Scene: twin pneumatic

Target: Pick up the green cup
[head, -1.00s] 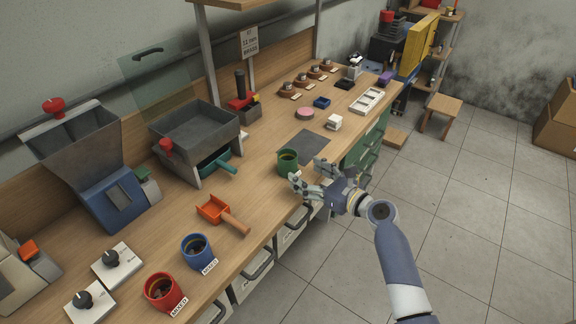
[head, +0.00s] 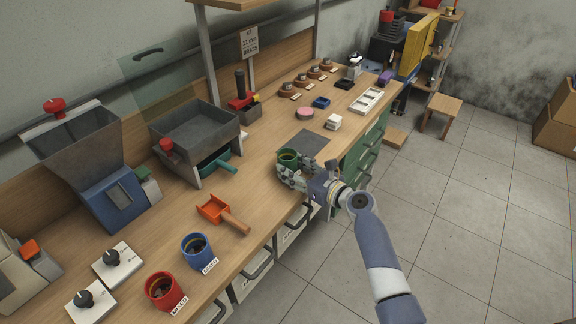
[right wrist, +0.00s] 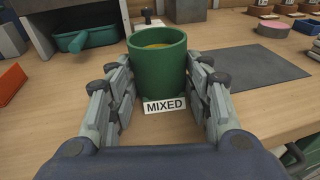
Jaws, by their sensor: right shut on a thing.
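The green cup (head: 288,158) stands upright on the wooden workbench, near its front edge. In the right wrist view the green cup (right wrist: 159,66) has a "MIXED" label at its foot and something yellowish inside. My right gripper (head: 290,172) is at the cup with one finger on each side. In the right wrist view the fingers of my right gripper (right wrist: 160,88) flank the cup and are shut on it. The cup's base appears to be at bench level. My left gripper is not in view.
A grey mat (head: 304,146) lies just behind the cup. An orange scoop (head: 213,209), a blue cup (head: 196,251) and a red cup (head: 164,291) stand to the left. A grey sieve box (head: 195,135) is behind.

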